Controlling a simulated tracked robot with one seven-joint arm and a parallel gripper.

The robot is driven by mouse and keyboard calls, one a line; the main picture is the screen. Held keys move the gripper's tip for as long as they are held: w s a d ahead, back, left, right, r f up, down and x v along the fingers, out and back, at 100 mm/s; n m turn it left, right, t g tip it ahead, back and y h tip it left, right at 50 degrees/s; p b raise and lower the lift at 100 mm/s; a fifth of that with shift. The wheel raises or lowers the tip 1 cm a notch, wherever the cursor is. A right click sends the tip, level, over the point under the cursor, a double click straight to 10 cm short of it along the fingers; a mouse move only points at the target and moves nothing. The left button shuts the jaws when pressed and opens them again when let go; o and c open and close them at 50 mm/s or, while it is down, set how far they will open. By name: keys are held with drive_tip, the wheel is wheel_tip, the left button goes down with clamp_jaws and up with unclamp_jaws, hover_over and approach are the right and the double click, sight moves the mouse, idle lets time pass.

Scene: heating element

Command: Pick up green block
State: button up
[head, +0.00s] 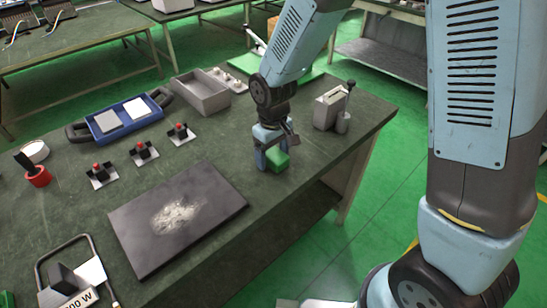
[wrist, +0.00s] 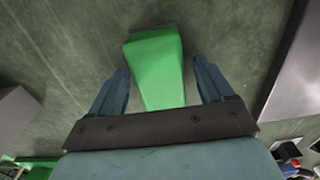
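The green block (head: 278,160) sits at my gripper near the right edge of the dark green table in the head view. In the wrist view the green block (wrist: 157,70) lies between and beyond the two fingers, with a visible gap on each side. My gripper (head: 271,158) points down at the block, and its fingers partly hide it. In the wrist view my gripper (wrist: 164,82) is open, one finger on each side of the block. I cannot tell how far the fingertips are from the table.
A dark plate (head: 215,205) with a pale patch lies left of the gripper. A grey device (head: 328,108) with a lever stands to the right. A grey open box (head: 202,92) and several red-button switches (head: 142,151) are farther left. The table's front edge is close by.

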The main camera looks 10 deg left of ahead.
sight(273, 153)
drive_tip(key=c, duration=1.1)
drive_tip(key=shift+r, duration=0.6)
drive_tip(key=shift+c, duration=0.2)
wheel_tip(273, 153, up, 2)
drive_tip(key=shift+s+r, duration=0.1)
drive_tip(key=shift+r, duration=0.1)
drive_tip(key=s+r, duration=0.1)
drive_tip(key=s+d+r, duration=0.1)
drive_tip(key=r, duration=0.1)
drive_tip(key=s+d+r, duration=0.1)
drive_tip(key=r, duration=0.1)
drive_tip(key=shift+s+d, duration=0.2)
drive_tip(key=shift+s, duration=0.15)
drive_tip(key=s+d+r, duration=0.4)
drive_tip(key=s+d, duration=0.1)
drive_tip(key=s, duration=0.3)
drive_tip(key=shift+r, duration=0.2)
